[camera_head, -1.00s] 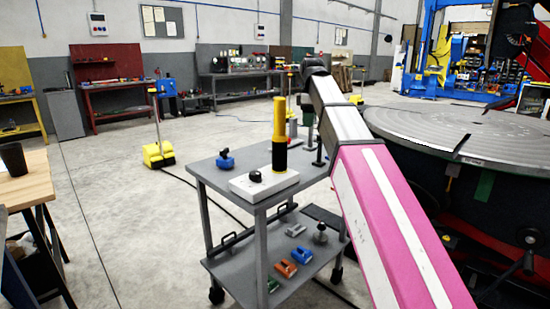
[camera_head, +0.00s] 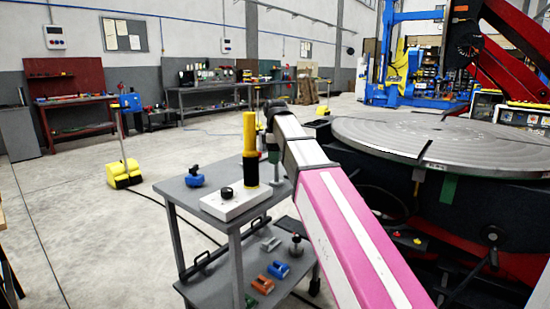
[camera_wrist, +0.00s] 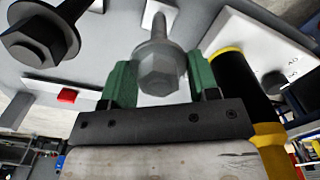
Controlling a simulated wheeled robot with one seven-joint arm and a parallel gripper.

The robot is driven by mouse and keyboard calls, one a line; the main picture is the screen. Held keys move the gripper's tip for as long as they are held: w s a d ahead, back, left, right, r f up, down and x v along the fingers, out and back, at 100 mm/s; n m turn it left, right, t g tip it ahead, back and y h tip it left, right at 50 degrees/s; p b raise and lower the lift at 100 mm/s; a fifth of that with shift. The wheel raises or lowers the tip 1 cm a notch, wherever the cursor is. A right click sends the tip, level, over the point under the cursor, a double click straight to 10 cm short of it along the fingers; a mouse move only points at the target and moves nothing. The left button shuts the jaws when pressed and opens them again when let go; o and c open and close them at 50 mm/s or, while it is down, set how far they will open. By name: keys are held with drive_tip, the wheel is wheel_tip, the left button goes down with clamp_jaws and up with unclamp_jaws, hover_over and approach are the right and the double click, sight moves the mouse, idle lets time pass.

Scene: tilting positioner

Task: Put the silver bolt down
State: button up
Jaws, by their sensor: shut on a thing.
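In the wrist view my gripper (camera_wrist: 155,85) has two green fingers shut on the silver bolt (camera_wrist: 158,70). The bolt's hex head faces the camera and its shank points away, toward a small white plate (camera_wrist: 160,12) on the grey trolley top. I cannot tell whether the bolt touches that plate. A dark bolt (camera_wrist: 40,38) with a wide flange is to the left. In the head view my gripper (camera_head: 272,150) is over the back right of the trolley (camera_head: 205,222), partly hidden behind a yellow and black cylinder.
A blue part (camera_head: 194,178) is on the trolley's left. Small parts lie on the lower shelf. A large round positioner table (camera_head: 420,135) is to the right.

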drive_tip(key=shift+f, duration=0.2)
drive_tip(key=o, duration=1.3)
wheel_tip(320, 180, up, 12)
drive_tip(key=shift+r, duration=0.1)
